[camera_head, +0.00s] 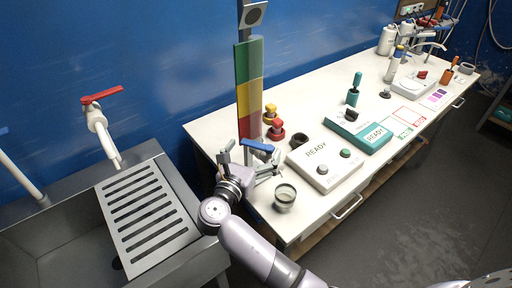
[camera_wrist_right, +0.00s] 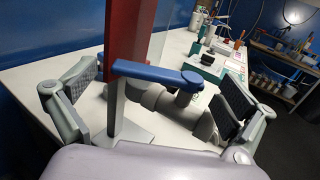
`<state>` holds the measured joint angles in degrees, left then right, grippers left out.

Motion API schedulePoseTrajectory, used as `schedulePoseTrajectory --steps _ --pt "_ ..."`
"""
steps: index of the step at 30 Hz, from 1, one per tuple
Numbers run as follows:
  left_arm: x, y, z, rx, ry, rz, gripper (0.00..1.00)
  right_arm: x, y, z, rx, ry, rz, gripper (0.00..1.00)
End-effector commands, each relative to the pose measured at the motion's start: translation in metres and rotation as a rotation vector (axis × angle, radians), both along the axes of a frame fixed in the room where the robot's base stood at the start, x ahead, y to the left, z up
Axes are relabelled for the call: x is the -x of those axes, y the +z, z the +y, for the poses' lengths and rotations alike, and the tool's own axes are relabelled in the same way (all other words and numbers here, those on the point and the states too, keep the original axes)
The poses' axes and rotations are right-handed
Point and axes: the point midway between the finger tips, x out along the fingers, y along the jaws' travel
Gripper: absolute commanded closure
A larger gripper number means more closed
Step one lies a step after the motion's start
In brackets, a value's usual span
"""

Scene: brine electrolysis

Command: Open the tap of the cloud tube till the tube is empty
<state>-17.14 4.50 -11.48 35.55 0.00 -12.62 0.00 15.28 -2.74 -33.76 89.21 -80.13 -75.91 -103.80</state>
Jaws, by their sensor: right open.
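The cloud tube (camera_head: 256,85) stands upright at the table's left end, before a green, yellow and red strip; its lower part also shows in the right wrist view (camera_wrist_right: 154,38). I cannot make out a liquid level. Its tap has a blue lever (camera_head: 257,146), which lies across the middle of the right wrist view (camera_wrist_right: 150,73) above a grey tap body (camera_wrist_right: 172,101). My right gripper (camera_head: 250,163) is open at the tap, one finger on each side of the lever in the wrist view, with gaps. My left gripper is not in view.
A glass cup (camera_head: 285,196) stands near the table's front edge, close to my right wrist. A white READY device (camera_head: 322,172) and a teal one (camera_head: 358,134) stand to the right. A metal sink with a slotted rack (camera_head: 148,217) and red-handled faucet (camera_head: 102,97) is at left.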

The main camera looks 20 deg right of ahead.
Motion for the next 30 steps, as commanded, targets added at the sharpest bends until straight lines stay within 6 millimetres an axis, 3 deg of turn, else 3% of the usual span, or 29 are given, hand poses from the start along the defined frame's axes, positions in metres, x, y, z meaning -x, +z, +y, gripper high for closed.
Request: schedulePoseTrajectory --steps 5,30 --pt "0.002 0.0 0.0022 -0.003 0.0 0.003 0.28 0.0 -0.0001 -0.0001 0.0 0.0 0.0 0.06" --pt "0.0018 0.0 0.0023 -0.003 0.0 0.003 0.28 -0.0002 0.0002 -0.0003 0.001 0.0 0.0 0.62"
